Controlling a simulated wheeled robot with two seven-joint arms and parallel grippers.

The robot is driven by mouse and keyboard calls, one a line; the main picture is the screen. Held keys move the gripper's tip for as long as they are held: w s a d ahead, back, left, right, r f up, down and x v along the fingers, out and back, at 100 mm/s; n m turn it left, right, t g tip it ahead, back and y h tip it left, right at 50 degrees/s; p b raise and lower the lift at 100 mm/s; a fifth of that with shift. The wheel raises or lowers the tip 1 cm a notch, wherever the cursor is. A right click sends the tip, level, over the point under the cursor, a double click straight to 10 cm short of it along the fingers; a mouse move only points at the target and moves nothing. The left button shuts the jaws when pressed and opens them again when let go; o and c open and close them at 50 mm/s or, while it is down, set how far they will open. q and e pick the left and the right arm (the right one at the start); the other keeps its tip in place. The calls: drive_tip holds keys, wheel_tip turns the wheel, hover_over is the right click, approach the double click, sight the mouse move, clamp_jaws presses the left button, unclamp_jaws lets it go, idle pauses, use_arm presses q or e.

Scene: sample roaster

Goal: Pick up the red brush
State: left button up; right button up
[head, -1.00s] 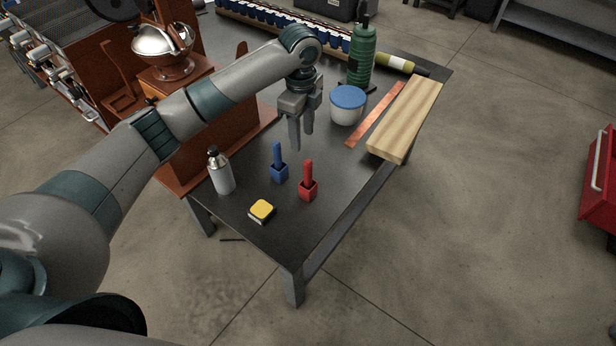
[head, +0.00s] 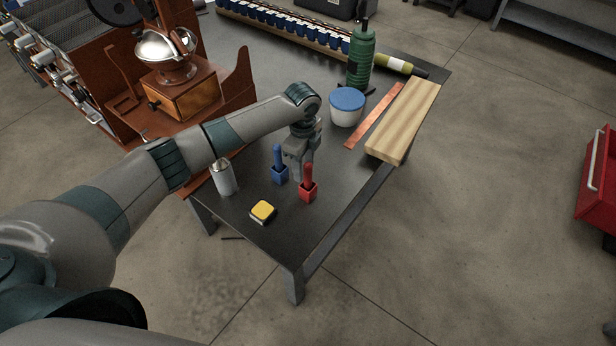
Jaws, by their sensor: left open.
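The red brush (head: 308,186) stands upright on the dark table, its narrow handle pointing up from a square block-like base. My left gripper (head: 299,172) is open and points down just behind and slightly left of the red brush handle. Its fingers are low, close to the handle; I cannot tell whether they touch it. A blue brush (head: 280,170) of the same shape stands to the left, close to the gripper. My right gripper is not in view.
A yellow-topped block (head: 263,211) and a silver bottle (head: 223,178) stand on the table (head: 262,238) to the left. A blue-lidded tub (head: 347,106), copper strip (head: 374,116), wooden plank (head: 405,119) and green bottle (head: 361,56) are farther back. A wooden grinder (head: 182,92) stands back left.

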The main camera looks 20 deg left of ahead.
sight(308, 176)
use_arm(q)
drive_tip(key=shift+f, duration=0.2)
drive_tip(key=shift+d+f+p, duration=0.25)
drive_tip(key=shift+f+p, duration=0.1)
drive_tip(key=shift+f, duration=0.05)
drive_tip(key=f, duration=0.2)
drive_tip(key=f+p, duration=0.1)
drive_tip(key=shift+w+d+f, duration=0.25)
drive_tip(key=shift+d, duration=0.1)
drive_tip(key=shift+f, duration=0.4)
clamp_jaws()
drive_tip(key=shift+r+b, duration=1.05)
drive_tip(key=shift+r, duration=4)
